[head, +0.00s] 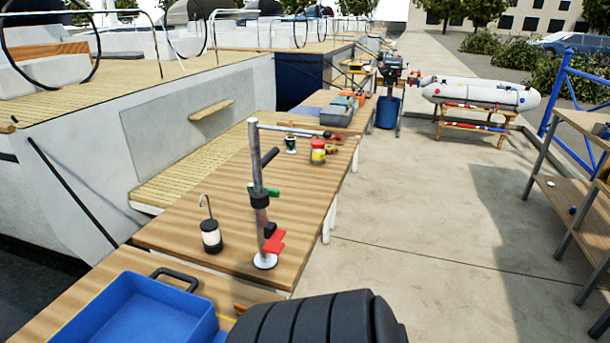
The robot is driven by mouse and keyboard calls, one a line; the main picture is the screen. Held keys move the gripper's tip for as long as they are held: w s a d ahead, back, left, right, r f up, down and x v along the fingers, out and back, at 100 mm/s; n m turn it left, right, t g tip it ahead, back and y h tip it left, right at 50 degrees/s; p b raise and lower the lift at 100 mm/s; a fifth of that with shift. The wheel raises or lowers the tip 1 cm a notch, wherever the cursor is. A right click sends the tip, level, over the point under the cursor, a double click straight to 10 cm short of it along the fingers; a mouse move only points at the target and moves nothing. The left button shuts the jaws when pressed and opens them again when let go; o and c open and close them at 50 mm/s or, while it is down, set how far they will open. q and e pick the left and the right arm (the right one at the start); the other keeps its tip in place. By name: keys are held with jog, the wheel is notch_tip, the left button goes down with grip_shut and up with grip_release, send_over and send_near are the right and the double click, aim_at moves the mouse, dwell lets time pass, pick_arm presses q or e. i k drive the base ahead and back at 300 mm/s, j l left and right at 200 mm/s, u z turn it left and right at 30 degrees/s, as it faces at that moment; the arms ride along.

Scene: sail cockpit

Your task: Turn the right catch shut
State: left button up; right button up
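A metal post (259,205) stands upright on a round white base on the wooden bench. It carries a black handle (270,157) near the top, a green lever (266,190) below it and a red lever (274,242) near the foot. A long bar reaches right from its top. I cannot tell which part, if any, is the right catch, or whether a catch is open or shut. Neither of my grippers is in view.
A blue tray (100,300) lies front left. A lantern-like jar (211,236) with a hook stands left of the post; a red-and-yellow can (318,152) stands behind it. A ribbed black object (320,322) fills the bottom centre.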

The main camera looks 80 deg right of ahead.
aim_at(240, 309)
jog(key=z, duration=2.35)
